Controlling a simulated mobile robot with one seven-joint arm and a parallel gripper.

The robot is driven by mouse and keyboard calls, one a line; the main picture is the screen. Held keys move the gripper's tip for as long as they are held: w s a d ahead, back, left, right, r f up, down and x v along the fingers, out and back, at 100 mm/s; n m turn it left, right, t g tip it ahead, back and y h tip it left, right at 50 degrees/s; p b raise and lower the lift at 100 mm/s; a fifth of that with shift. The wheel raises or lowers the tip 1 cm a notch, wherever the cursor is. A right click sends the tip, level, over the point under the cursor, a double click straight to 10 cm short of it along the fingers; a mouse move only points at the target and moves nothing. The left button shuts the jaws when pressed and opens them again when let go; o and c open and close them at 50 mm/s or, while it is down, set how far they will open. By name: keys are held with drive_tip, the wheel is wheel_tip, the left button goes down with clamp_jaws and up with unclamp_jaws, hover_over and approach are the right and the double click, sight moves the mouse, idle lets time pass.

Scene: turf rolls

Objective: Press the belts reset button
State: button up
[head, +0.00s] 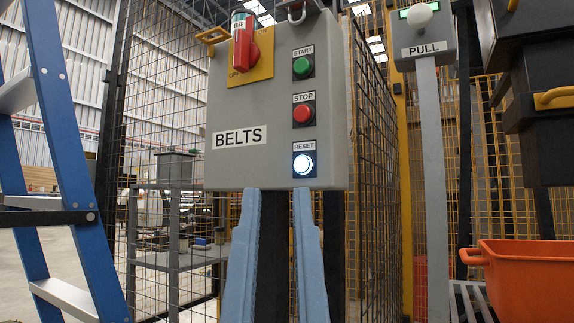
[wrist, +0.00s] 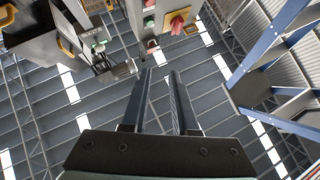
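The grey BELTS control box (head: 235,165) stands upright in the middle of the head view. Its reset button (head: 304,164) is round, glows white-blue and sits at the lower right under a RESET label. Above it are the red stop button (head: 303,113) and the green start button (head: 302,67). My gripper (head: 276,191) shows as two light blue fingers pointing up, tips apart, just below the box's lower edge in the picture. In the wrist view my gripper (wrist: 160,72) is open and empty. Part of the box (wrist: 163,24) shows there; the reset button cannot be made out.
A red rotary switch (head: 243,45) on a yellow plate is at the box's upper left. A blue ladder (head: 55,130) stands left. A PULL post (head: 432,180), an orange bin (head: 530,275) and dark machinery stand right. Mesh fencing (head: 375,170) is behind.

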clamp_jaws()
idle(1.4)
